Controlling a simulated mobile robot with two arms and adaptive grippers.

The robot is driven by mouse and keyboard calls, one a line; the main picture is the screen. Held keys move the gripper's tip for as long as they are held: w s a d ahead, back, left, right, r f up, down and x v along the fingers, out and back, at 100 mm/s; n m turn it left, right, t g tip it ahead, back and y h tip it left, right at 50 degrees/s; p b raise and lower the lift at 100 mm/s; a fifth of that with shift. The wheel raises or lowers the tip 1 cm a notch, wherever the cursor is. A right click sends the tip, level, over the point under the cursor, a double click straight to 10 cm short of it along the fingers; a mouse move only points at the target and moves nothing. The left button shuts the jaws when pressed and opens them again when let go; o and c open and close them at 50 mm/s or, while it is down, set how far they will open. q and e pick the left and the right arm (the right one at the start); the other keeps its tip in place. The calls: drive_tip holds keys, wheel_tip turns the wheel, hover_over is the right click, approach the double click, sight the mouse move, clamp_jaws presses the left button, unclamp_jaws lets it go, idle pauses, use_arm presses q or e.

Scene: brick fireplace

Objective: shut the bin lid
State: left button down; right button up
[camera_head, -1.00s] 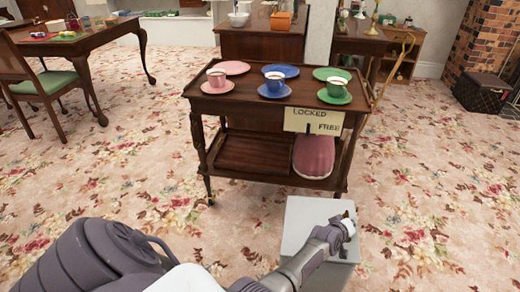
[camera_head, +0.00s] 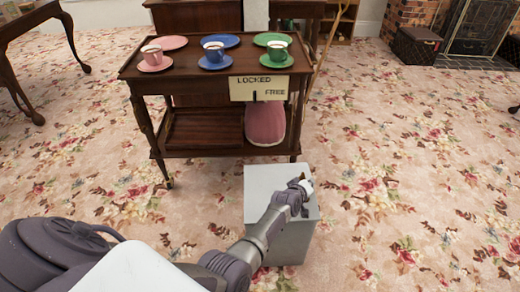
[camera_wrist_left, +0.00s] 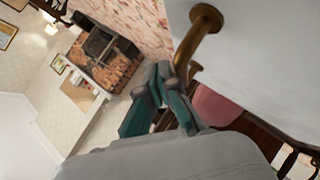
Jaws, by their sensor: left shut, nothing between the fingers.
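The grey box-shaped bin (camera_head: 292,247) stands on the carpet in front of the tea trolley in the head view. Its pale flat lid (camera_head: 264,184) looks down over the top; I cannot tell whether it is fully shut. My left gripper (camera_head: 303,184) is over the lid's right side, shut and empty. In the left wrist view, the shut left gripper (camera_wrist_left: 166,88) is beside a brass handle (camera_wrist_left: 205,22) on a pale grey surface of the bin. Contact with the handle is unclear. My right gripper is out of view.
The wooden tea trolley (camera_head: 135,72) stands just behind the bin, with cups, plates and a sign (camera_head: 258,88) on its edge. A dark table (camera_head: 20,20) is at the upper left. Floral carpet (camera_head: 420,190) to the right is open.

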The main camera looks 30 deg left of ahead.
use_arm(q)
drive_tip(key=shift+s, duration=0.1)
